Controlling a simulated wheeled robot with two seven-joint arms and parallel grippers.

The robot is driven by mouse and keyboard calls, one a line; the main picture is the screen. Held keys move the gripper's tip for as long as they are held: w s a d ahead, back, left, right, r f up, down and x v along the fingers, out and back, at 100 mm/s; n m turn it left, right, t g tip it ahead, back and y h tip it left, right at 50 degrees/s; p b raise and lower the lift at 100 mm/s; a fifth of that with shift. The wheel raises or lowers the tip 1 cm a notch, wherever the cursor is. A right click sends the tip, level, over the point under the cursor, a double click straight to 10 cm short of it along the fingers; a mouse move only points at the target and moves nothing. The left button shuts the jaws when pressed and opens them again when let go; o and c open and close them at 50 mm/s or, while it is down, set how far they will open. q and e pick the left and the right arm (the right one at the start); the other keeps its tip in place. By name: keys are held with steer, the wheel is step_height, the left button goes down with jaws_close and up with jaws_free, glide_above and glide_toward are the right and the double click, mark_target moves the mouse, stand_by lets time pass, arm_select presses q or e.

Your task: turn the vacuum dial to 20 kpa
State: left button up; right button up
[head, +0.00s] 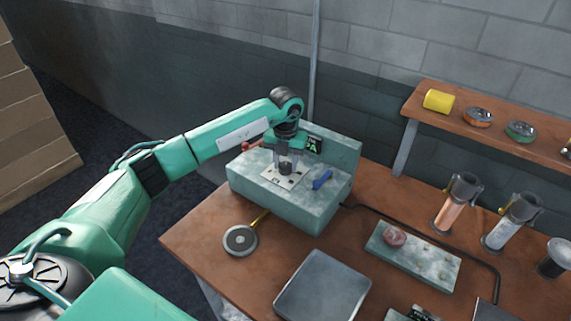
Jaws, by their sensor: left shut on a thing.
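The vacuum unit is a pale green-grey box (290,213) on the brown bench. Its top carries a light dial plate (270,178) with a dark dial knob (286,169) on it. My left gripper (285,167) reaches down from above and is shut on the knob. The gripper hides much of the knob, and the scale marks are too small to read. A small dark display with green marks (314,145) is behind the gripper. A blue lever (322,180) is to the right of the plate, and a red part (250,144) is at the back left. My right gripper is not in view.
A round gauge-like disc (240,241) lies in front of the box. A grey square plate (323,289) and a slab with a reddish knob (412,257) are to the right. Tube holders (458,203) stand farther right, below a raised shelf (480,123).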

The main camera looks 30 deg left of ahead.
mark_target(286, 165)
arm_select(q)
steer(key=n, duration=0.3)
steer(key=shift+n+b, duration=0.3)
steer(key=shift+b, duration=0.05)
steer(key=shift+r+n, duration=0.1)
steer(key=shift+n, duration=1.4)
steer(key=o, duration=1)
step_height(286, 165, up, 14)
steer(key=b, duration=0.3)
